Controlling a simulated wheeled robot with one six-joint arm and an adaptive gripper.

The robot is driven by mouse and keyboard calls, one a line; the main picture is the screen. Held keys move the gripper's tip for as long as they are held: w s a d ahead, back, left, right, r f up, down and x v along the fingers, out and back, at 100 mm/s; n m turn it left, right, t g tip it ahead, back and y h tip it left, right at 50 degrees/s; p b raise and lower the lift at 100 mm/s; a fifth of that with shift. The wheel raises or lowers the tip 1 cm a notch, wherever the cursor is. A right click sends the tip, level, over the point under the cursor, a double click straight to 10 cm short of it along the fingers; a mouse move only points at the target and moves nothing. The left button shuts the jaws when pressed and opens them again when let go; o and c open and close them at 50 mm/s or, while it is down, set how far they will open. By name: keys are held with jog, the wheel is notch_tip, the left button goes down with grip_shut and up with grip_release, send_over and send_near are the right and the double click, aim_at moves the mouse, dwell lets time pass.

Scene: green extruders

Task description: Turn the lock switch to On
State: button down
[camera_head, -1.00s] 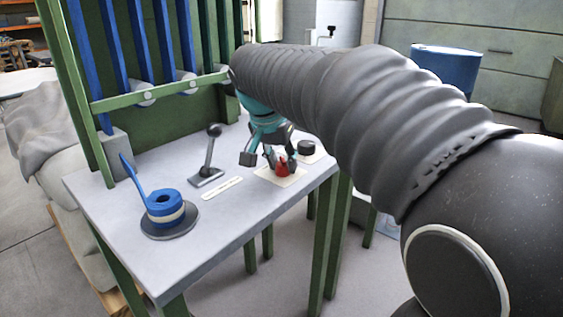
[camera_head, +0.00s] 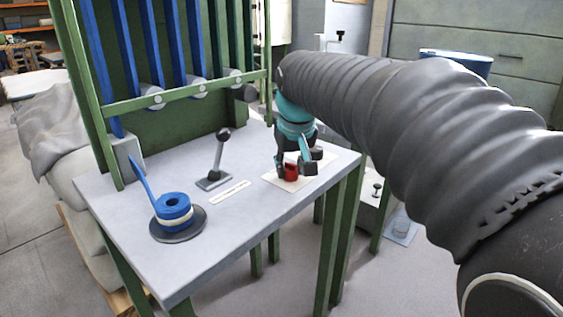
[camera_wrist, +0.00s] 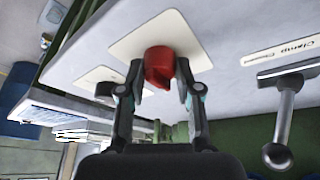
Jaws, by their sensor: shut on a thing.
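The lock switch is a red knob (camera_head: 291,172) on a pale plate (camera_head: 272,180) near the right end of the grey table. In the wrist view the red knob (camera_wrist: 159,65) sits on its pale plate (camera_wrist: 190,28). My gripper (camera_head: 293,168) reaches down onto the knob. In the wrist view the fingers of my gripper (camera_wrist: 160,88) are closed on either side of the knob. The fingers hide part of the plate, and any On or Off marking cannot be read.
A black-knobbed lever (camera_head: 218,155) stands left of the switch, with a label strip (camera_head: 230,192) beside it. A blue ring-shaped part with a handle (camera_head: 174,212) sits on a dark disc at the front left. A green frame with blue bars (camera_head: 180,103) rises behind the table (camera_head: 215,240).

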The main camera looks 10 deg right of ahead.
dwell(0.5)
jog(key=c, duration=0.8)
grip_release()
jog(key=v, duration=1.2)
jog(key=shift+t, duration=0.5)
jog(key=s+f, duration=0.6)
jog(key=f, duration=0.1)
jog(key=s+f, duration=0.6)
jog(key=f, duration=0.1)
jog(key=s+f, duration=0.6)
jog(key=f, duration=0.2)
jog(key=shift+s+d, duration=0.1)
jog(key=shift+d, duration=0.3)
